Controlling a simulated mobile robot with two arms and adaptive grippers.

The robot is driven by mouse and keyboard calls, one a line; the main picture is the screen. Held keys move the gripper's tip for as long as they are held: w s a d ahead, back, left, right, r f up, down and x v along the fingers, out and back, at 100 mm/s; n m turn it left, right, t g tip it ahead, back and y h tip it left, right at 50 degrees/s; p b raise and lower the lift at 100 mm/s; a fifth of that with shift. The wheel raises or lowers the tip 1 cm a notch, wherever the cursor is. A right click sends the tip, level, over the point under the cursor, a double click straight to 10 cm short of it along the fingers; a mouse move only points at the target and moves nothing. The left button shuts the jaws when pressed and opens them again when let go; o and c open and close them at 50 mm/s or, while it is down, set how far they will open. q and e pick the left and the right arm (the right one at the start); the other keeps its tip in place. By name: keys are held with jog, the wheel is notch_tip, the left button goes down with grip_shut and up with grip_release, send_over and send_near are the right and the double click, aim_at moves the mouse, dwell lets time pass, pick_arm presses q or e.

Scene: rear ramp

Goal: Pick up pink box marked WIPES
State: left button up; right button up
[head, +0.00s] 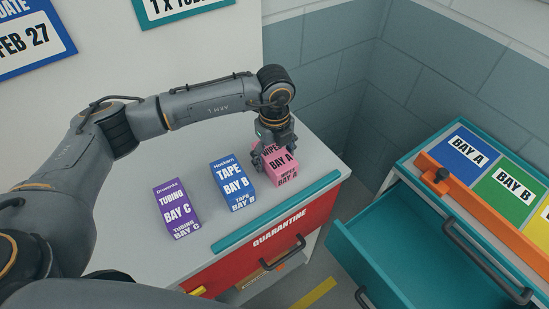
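The pink box marked WIPES and BAY A (287,172) stands on the grey top of the cabinet (217,142), near its right end. My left gripper (272,160) points down over the box, with its fingers at the box's upper part. The fingers cover some of the box's top and left side. I cannot tell whether they are closed on it or only around it. The box appears to rest on the surface. My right gripper is not in view.
A blue TAPE box (232,184) and a purple TUBING box (176,209) stand left of the pink box. A teal strip (275,213) edges the top above a red QUARANTINE drawer (268,244). At right, a teal drawer (400,252) is open below colored bay labels.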

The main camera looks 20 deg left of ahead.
pick_arm(q)
jog(key=c, duration=0.9)
